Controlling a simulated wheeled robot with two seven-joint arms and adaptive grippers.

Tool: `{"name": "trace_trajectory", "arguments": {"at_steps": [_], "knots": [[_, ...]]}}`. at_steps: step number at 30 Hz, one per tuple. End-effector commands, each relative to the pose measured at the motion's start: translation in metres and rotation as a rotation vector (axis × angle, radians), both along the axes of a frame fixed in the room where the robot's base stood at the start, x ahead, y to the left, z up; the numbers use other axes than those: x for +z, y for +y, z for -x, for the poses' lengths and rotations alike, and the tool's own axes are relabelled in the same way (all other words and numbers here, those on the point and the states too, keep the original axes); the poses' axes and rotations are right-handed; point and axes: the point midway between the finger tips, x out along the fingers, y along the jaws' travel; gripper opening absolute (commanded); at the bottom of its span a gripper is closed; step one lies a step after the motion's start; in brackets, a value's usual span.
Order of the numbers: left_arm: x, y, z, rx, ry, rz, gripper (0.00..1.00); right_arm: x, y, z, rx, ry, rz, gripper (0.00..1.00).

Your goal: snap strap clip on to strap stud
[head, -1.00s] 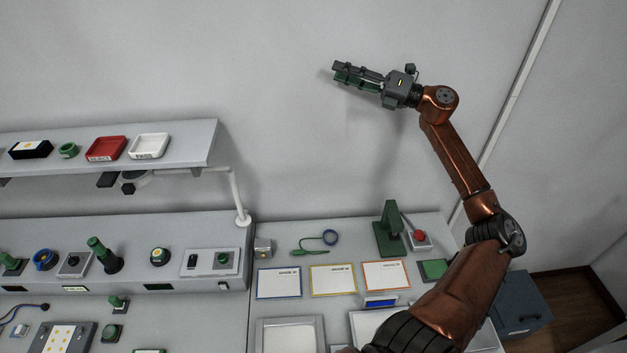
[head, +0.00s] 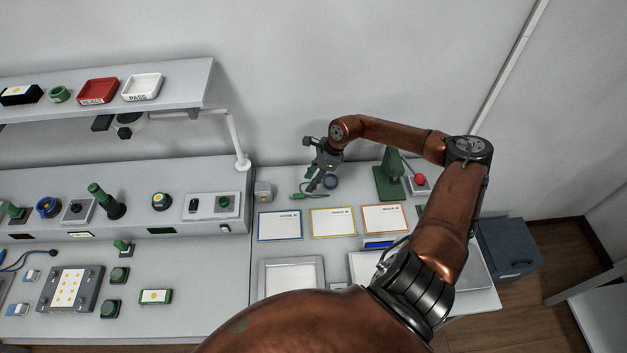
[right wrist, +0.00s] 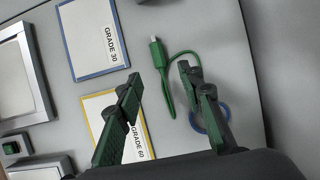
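The green strap clip (right wrist: 161,68) with a pale tip lies on the bench in the right wrist view, its thin green cord curving to a blue band (right wrist: 222,123). In the head view the clip (head: 301,196) and blue band (head: 331,181) are partly covered by my right gripper (head: 313,186). In the right wrist view that gripper (right wrist: 159,76) is open and empty, its fingers on either side of the clip, apparently above it. A small grey block (head: 264,191) left of the clip may carry the strap stud; I cannot make out the stud itself. My left gripper is not in view.
Blue-, yellow- (head: 333,222) and orange-framed cards lie in front of the strap. A green stand (head: 388,180) and a red button (head: 420,180) are on the right. A raised console (head: 140,210) is on the left, under a shelf (head: 180,91) and lamp arm (head: 237,140).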

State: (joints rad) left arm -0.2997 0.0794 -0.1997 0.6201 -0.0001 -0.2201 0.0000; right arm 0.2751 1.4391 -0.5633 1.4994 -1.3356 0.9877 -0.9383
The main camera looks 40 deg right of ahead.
Motion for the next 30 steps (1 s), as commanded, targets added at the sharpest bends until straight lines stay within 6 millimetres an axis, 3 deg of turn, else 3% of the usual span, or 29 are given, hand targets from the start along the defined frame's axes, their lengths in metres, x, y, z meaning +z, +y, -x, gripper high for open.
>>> {"name": "trace_trajectory", "arguments": {"at_steps": [18, 30], "knots": [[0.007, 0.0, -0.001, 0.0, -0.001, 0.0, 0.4, -0.069, 0.021, -0.016, 0.005, 0.004, 0.005, 0.35], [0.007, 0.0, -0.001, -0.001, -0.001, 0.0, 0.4, -0.074, 0.022, -0.017, 0.005, 0.004, 0.005, 0.32]]}}
